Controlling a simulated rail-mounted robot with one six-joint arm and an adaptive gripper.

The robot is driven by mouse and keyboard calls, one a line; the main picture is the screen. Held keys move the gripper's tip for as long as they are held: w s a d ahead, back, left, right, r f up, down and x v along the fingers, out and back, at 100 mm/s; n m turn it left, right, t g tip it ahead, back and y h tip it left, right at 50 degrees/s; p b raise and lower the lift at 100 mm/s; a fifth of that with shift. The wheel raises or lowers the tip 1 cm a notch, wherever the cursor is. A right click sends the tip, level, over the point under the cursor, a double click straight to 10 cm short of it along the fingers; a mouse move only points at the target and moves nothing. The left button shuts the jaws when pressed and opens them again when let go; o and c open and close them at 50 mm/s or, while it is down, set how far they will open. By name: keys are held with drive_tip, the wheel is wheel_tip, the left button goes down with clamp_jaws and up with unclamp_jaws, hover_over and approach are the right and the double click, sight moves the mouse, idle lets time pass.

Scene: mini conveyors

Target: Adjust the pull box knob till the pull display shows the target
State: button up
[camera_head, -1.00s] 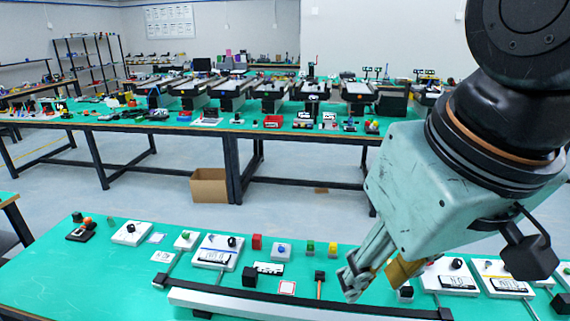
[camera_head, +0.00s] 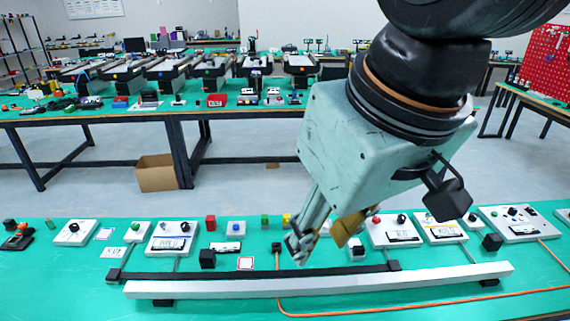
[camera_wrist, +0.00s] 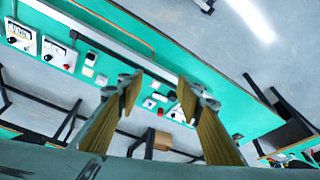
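Several white boxes with black knobs and small displays stand along the near green table. One white box (camera_head: 157,246) is left of my gripper, with a black knob (camera_head: 173,227) on it. Two more white boxes, a nearer one (camera_head: 376,238) and its neighbour (camera_head: 424,237), are to the right, each with a knob and display. The labels and readings are too small to read, so I cannot tell which is the pull box. My gripper (camera_head: 317,242) hangs over the table between these boxes. In the wrist view my gripper (camera_wrist: 165,88) has its fingers apart and empty.
A long white rail (camera_head: 320,285) runs along the front of the near table (camera_head: 60,285). Small coloured blocks, such as a red one (camera_head: 210,222), stand among the boxes. An orange cable (camera_head: 420,309) lies in front. A cardboard box (camera_head: 157,173) is on the floor behind.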

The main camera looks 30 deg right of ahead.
drive_tip(key=w+d+n+g+b, duration=0.1)
drive_tip(key=w+d+n, duration=0.1)
drive_tip(key=w+d, duration=0.45)
drive_tip(key=w+d+n, duration=0.2)
drive_tip(key=w+d, duration=0.2)
drive_tip(key=w, duration=0.6)
drive_tip(key=w+d+f+n+g+b, duration=0.1)
drive_tip(key=w+d+f+n, duration=0.15)
drive_tip(key=w+d, duration=0.45)
drive_tip(key=w+d+f+n, duration=0.1)
drive_tip(key=w+d+f, duration=0.3)
drive_tip(key=d, duration=0.5)
drive_tip(key=w+d+f+n, duration=0.1)
drive_tip(key=w+d+f, duration=0.1)
drive_tip(key=d+f, duration=0.35)
drive_tip(key=w+d+f+n+g+b, duration=0.1)
drive_tip(key=w+d+f, duration=0.1)
drive_tip(key=d, duration=0.6)
drive_tip(key=w+d+f+n, duration=0.1)
drive_tip(key=w+d+f, duration=0.15)
drive_tip(key=d, duration=0.35)
drive_tip(key=s+d+f+n+g+b, duration=0.1)
drive_tip(key=s+d+f+n, duration=0.1)
drive_tip(key=d+f, duration=1.4)
drive_tip(key=s+d, duration=0.1)
drive_tip(key=d, duration=0.1)
drive_tip(key=shift+s+d+f+n, duration=0.3)
drive_tip(key=shift+s+n, duration=0.05)
drive_tip(key=shift+s, duration=0.05)
drive_tip(key=shift+f, duration=0.1)
